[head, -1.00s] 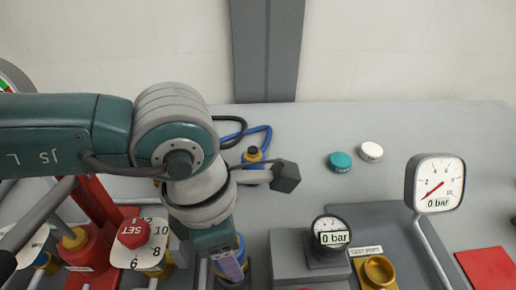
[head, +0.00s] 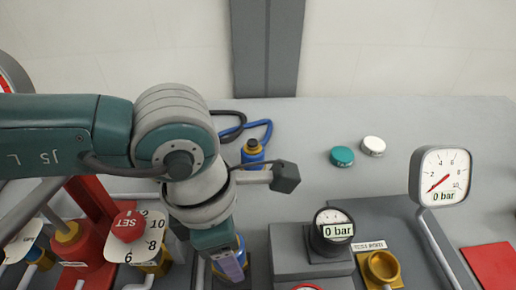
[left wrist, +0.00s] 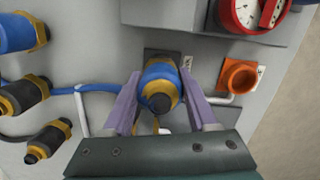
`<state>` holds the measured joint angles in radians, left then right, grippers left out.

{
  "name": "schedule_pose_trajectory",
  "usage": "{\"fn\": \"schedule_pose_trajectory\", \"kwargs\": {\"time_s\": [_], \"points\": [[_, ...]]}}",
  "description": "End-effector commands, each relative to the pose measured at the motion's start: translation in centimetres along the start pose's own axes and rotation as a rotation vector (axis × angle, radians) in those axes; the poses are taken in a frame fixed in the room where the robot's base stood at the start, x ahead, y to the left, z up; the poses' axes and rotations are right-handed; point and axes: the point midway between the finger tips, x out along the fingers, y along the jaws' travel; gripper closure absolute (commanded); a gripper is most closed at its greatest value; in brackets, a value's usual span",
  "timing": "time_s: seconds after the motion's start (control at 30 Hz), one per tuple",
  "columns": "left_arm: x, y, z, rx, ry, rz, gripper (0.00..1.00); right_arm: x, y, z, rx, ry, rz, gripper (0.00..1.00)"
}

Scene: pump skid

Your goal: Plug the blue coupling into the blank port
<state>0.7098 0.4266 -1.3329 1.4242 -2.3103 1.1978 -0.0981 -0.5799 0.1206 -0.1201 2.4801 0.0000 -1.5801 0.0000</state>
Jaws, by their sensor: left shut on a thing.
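My left gripper (head: 232,268) reaches down at the lower middle of the head view. In the left wrist view its two purple fingers (left wrist: 158,100) are shut on a blue coupling (left wrist: 158,75) with a yellow ring and a dark end. The coupling is in front of a dark square plate; whether it is seated there I cannot tell. In the head view only a bit of blue shows behind the fingers. An orange open port (left wrist: 238,78) with a small label is right of the gripper, apart from the coupling. I cannot tell which port is the blank one. My right gripper is not in view.
Several other couplings, including a blue one (left wrist: 15,34), are at the left of the wrist view. The head view shows a blue-bodied fitting (head: 252,152), a yellow port (head: 382,268), a 0 bar gauge (head: 333,228), a red SET knob (head: 129,226) and two loose caps (head: 342,155).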

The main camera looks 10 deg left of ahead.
Motion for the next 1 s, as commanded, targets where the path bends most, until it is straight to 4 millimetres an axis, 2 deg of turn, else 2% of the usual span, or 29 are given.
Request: {"fn": "schedule_pose_trajectory", "kwargs": {"time_s": [0.73, 0.93, 0.97, 1.0], "points": [[1.6, 0.0, -0.2, 0.000, -0.001, 0.000, 1.00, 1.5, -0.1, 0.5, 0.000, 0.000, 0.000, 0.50], [1.5, 0.0, -0.2, 0.000, 0.000, 0.000, 1.00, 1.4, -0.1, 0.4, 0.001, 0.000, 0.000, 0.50], [1.5, 0.0, -0.2, 0.000, 0.000, 0.000, 0.41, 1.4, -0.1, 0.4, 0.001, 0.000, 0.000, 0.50], [1.5, 0.0, -0.2, 0.000, 0.000, 0.000, 0.36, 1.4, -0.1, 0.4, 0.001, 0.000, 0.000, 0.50]]}}
